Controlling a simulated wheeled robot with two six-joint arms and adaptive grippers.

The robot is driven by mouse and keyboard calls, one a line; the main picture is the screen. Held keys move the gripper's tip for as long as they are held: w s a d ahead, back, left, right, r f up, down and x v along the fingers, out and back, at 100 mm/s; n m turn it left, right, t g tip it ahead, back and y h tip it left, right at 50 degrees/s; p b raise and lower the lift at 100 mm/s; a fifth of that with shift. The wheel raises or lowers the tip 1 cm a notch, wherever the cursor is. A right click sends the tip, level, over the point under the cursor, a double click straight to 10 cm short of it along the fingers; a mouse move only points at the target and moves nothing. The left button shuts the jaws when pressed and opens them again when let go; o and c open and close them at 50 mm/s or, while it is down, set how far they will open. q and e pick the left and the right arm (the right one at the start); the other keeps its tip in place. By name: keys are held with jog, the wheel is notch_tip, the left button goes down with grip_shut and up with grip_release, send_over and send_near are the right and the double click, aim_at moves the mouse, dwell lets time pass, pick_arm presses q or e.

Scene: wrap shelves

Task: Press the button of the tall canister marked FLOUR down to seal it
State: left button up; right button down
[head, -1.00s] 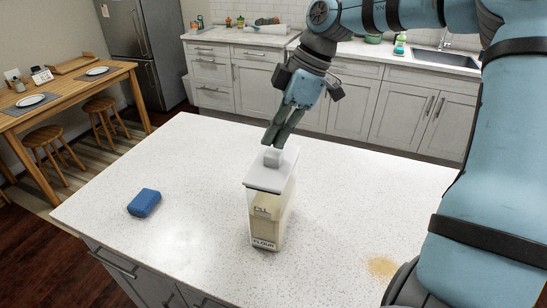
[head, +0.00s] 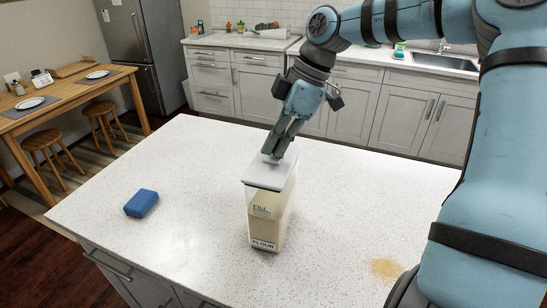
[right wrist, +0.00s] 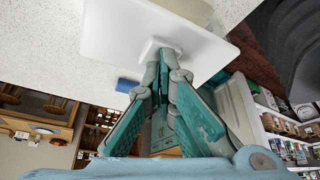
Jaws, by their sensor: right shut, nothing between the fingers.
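The tall clear canister (head: 266,215) marked FLOUR stands upright on the white counter, with pale flour inside. Its flat white lid (head: 262,176) carries a white button (head: 270,159) in the middle. My right gripper (head: 273,154) is shut and empty, pointing down with its fingertips on the button. The fingertips hide part of the button, which shows little height above the lid. In the right wrist view, the closed fingertips (right wrist: 164,56) meet the button (right wrist: 152,46) above the white lid (right wrist: 110,30). My left gripper is not in view.
A blue sponge (head: 141,203) lies on the counter (head: 190,170) to the left. A tan powder patch (head: 386,268) lies at the right. The counter around the canister is otherwise clear. A dining table (head: 60,95) stands beyond at the left.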

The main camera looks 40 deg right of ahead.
jog(key=shift+f, duration=0.35)
notch_tip(320, 180, up, 8)
jog(key=p, duration=0.6)
jog(key=shift+f, duration=0.2)
